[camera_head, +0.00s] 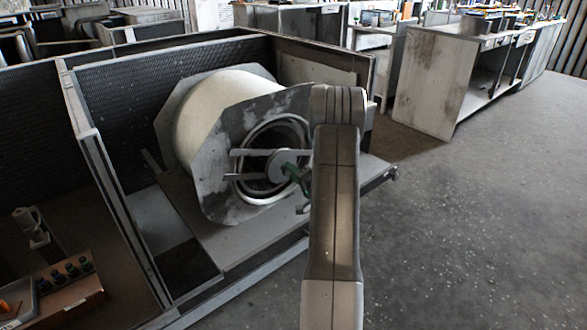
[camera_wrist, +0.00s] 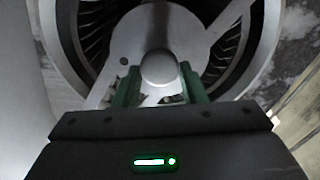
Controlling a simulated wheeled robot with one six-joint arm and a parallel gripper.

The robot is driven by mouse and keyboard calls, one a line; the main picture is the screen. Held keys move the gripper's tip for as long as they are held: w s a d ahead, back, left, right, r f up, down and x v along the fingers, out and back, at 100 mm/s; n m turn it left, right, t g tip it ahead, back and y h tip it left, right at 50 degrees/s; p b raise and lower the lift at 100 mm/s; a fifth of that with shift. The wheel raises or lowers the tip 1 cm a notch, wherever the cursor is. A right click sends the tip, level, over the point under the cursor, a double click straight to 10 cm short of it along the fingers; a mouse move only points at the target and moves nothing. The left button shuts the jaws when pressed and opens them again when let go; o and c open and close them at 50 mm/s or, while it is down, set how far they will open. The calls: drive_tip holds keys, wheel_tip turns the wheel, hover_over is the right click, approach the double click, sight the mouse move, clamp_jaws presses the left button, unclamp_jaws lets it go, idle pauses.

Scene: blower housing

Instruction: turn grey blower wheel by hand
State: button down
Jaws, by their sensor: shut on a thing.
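The grey blower wheel (camera_head: 278,135) sits inside the round inlet ring of the blower housing (camera_head: 233,95) in the head view. In the wrist view its dark vanes (camera_wrist: 92,40) show behind a pale centre plate with spokes and a round hub knob (camera_wrist: 158,68). My gripper (camera_head: 296,172) is at the hub, partly hidden by my arm in the head view. In the wrist view the green fingers of my gripper (camera_wrist: 160,88) stand on either side below the knob and appear shut on it. The exact contact is hidden.
The housing stands on a base plate (camera_head: 240,240) inside a cabinet with a raised divider (camera_head: 95,150) at its left. A box with knobs (camera_head: 68,285) is at lower left. Benches (camera_head: 440,85) stand behind at right. The floor (camera_head: 480,220) at right is clear.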

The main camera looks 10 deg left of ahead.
drive_tip(key=m+p, duration=0.2)
drive_tip(key=m, duration=0.3)
drive_tip(key=shift+f+m+p, duration=0.1)
drive_tip(key=shift+m+p, duration=0.2)
drive_tip(key=shift+p, duration=0.1)
idle(0.3)
drive_tip(key=c, duration=0.9)
unclamp_jaws()
drive_tip(key=p+v, duration=0.1)
drive_tip(key=v, duration=1.3)
drive_tip(key=shift+w+a, duration=0.1)
